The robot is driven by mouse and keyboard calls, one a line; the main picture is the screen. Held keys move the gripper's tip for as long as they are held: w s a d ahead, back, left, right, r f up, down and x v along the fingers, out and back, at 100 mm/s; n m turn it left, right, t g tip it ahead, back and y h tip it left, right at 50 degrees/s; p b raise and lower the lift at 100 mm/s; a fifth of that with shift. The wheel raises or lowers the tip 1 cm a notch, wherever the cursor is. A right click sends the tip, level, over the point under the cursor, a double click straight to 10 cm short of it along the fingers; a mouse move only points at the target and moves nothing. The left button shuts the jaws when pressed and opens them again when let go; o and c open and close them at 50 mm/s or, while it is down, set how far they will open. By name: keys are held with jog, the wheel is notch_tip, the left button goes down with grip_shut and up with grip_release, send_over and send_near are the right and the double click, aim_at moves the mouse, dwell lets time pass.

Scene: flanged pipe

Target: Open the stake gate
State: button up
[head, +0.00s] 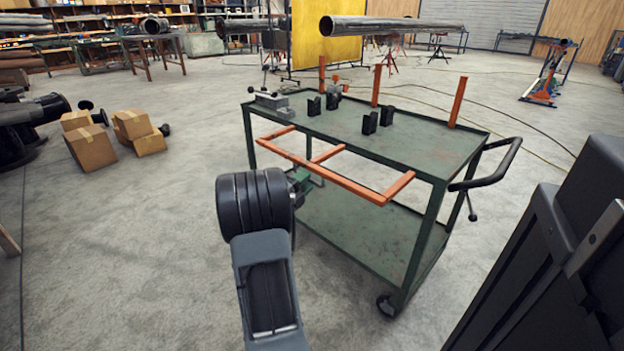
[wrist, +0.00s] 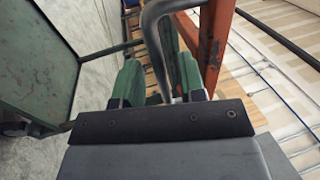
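The stake gate (head: 335,178) is an orange bar frame on the near side of the green cart (head: 385,143). It juts out from the cart's top edge, roughly level. My gripper (head: 302,181) is at the gate's outer long bar, its green jaws mostly hidden behind my dark wrist. In the wrist view, the two green fingers (wrist: 159,82) stand either side of a bent grey handle (wrist: 158,40), next to the orange gate (wrist: 214,45). The right finger looks close against the handle; I cannot tell whether both fingers press on it.
Orange uprights (head: 376,86) stand along the cart's far edge. Black blocks (head: 370,122) and a grey vise-like tool (head: 271,101) sit on its top. A black push handle (head: 495,165) sticks out at the right end. Cardboard boxes (head: 90,147) lie at left.

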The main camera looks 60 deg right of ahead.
jog(key=shift+x, duration=1.65)
grip_shut()
